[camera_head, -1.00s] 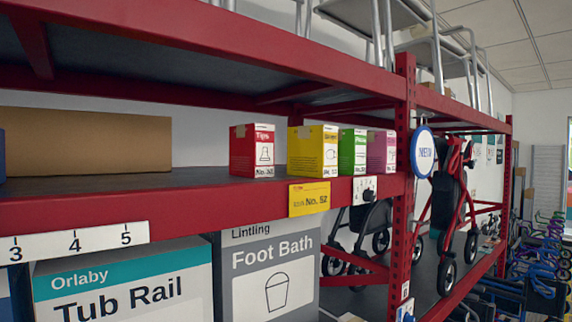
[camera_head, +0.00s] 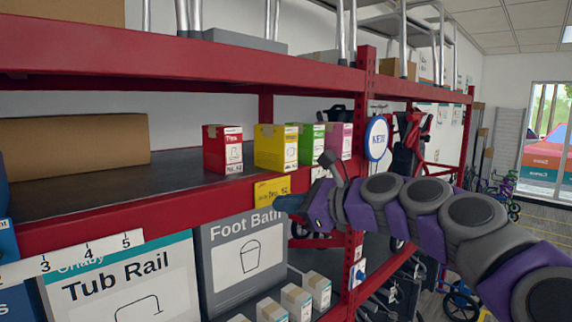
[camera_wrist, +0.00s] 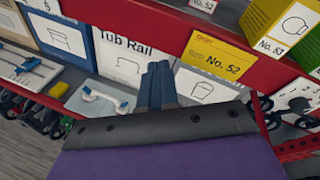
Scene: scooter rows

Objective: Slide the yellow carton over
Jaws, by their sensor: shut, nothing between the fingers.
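The yellow carton (camera_head: 275,147) stands upright on the dark shelf near its front edge, between a red carton (camera_head: 222,149) on its left and a green carton (camera_head: 311,143) on its right. It also shows at the top right of the wrist view (camera_wrist: 277,22), partly cut off. My gripper (camera_head: 280,203) is shut and empty. It is in front of the shelf's red front beam, lower than the carton and apart from it, by the yellow No. 52 label (camera_head: 270,191). In the wrist view the closed fingers (camera_wrist: 157,82) point towards the lower shelf's boxes.
A pink carton (camera_head: 339,141) stands right of the green one. A long brown box (camera_head: 75,146) lies on the shelf at left, with bare shelf before the red carton. A red upright (camera_head: 357,200) and a round blue-rimmed sign (camera_head: 376,138) are at right. Tub Rail (camera_head: 125,285) and Foot Bath boxes stand below.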

